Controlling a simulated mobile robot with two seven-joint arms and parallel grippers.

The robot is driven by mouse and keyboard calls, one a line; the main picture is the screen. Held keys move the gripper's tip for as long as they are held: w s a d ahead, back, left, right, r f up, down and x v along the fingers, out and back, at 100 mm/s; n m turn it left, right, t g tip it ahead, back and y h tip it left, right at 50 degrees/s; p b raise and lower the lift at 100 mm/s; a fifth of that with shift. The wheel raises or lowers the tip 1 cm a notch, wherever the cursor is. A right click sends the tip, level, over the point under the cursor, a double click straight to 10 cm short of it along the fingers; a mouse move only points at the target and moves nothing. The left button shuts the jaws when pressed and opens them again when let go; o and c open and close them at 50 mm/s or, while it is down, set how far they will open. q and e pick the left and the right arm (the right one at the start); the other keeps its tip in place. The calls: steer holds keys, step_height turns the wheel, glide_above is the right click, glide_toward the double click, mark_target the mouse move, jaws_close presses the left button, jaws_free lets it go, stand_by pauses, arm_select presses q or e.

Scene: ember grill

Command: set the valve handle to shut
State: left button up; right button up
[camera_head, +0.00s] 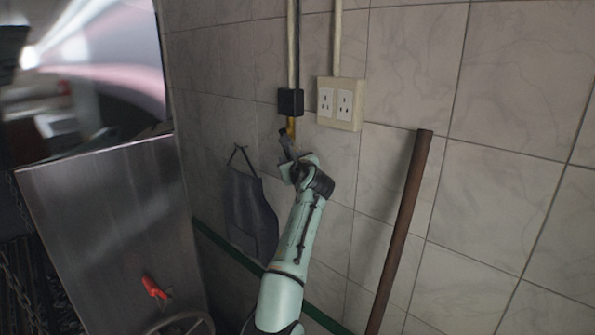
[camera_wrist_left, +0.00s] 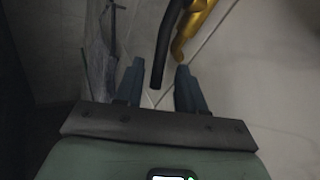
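A yellow valve body or pipe fitting (camera_head: 291,127) shows on the wall below a small black box; it is also at the top of the left wrist view (camera_wrist_left: 192,32). A dark bar (camera_wrist_left: 167,42), which looks like the valve handle, runs down beside the yellow fitting. My left gripper (camera_head: 287,146) is raised to the wall just below the fitting. In the left wrist view its fingers (camera_wrist_left: 160,68) are open, with the bar's lower end between them and gaps on both sides. In the head view the gripper hides the handle. My right gripper is not in view.
The black box (camera_head: 290,102) and a double socket (camera_head: 341,103) are on the tiled wall. A dark apron-like cloth (camera_head: 251,212) hangs left of my arm. A brown pole (camera_head: 401,230) leans at right. A metal panel (camera_head: 110,215) with a red handle (camera_head: 154,287) stands at left.

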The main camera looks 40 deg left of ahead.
arm_select(q)
steer(key=b+v, duration=0.5)
steer(key=v, duration=0.7)
steer(key=shift+s, duration=0.2)
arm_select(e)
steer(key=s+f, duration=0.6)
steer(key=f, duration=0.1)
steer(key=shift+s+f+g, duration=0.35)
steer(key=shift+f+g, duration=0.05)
